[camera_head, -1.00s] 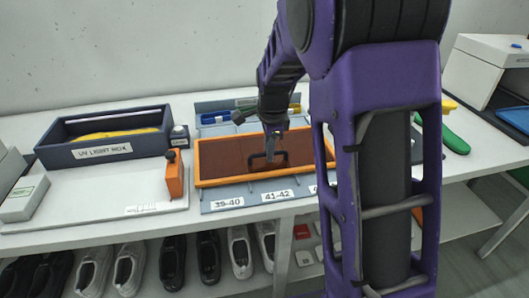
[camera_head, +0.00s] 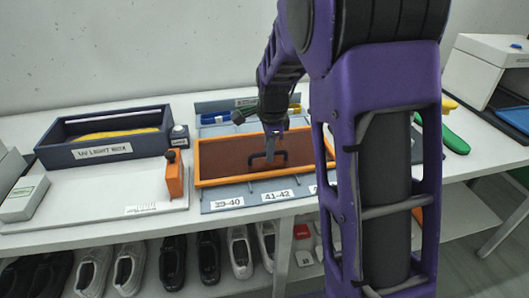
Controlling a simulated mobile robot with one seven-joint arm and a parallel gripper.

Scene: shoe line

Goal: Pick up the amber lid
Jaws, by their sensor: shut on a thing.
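The amber lid (camera_head: 222,164) is an orange-framed, brown see-through panel with a dark handle (camera_head: 280,156) in its middle. It lies over the grey tray (camera_head: 236,204) labelled 39-40 and 41-42, at the centre of the bench. My gripper (camera_head: 270,157) points down at the handle and is shut on it. The lid looks level. I cannot tell whether it is clear of the tray. My arm hides the lid's right end.
A dark UV light box (camera_head: 103,150) stands to the left, behind a white board (camera_head: 100,200) with an orange block (camera_head: 174,178). Several shoes (camera_head: 128,268) sit on the shelf below. A green insole (camera_head: 455,140) lies to the right.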

